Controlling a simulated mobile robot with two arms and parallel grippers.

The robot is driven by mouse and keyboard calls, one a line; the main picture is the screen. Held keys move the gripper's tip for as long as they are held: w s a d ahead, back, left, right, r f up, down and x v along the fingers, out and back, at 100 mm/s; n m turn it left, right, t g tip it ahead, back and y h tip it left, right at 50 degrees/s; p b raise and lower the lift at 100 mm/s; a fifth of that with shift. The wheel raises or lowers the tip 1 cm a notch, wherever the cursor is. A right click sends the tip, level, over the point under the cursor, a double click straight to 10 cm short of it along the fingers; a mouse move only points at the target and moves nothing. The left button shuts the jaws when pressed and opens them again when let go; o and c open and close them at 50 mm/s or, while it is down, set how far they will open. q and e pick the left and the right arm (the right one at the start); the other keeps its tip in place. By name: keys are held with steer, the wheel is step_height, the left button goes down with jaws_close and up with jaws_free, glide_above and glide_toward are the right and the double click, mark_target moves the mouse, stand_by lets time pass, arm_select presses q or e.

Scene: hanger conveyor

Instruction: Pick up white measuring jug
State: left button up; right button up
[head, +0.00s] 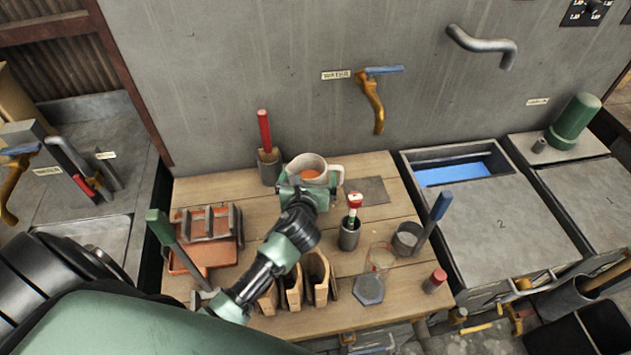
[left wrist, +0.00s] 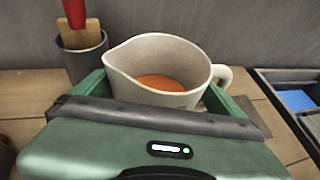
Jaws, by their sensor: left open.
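The white measuring jug (head: 308,165) stands upright near the back of the wooden table, with orange content inside and its handle to the right. In the left wrist view the jug (left wrist: 158,62) is just ahead of my left gripper, spout to the left. My left gripper (head: 307,186) is open, with its green fingers on either side of the jug's body. The gripper body hides the jug's lower part, so I cannot tell whether the fingers touch it. My right gripper is not in view.
A pot with a red-handled tool (head: 269,168) stands left of the jug. A small dark cup with a red-topped tool (head: 350,233) is in front to the right. Wooden holders and an orange tray (head: 187,262) lie nearer. A grey wall is behind; a dark plate (head: 372,190) lies right.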

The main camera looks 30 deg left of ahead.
arm_select(q)
steer(key=c, duration=2)
steer(key=shift+r, duration=0.2)
steer(key=shift+c, duration=0.3)
steer(key=shift+r, duration=0.1)
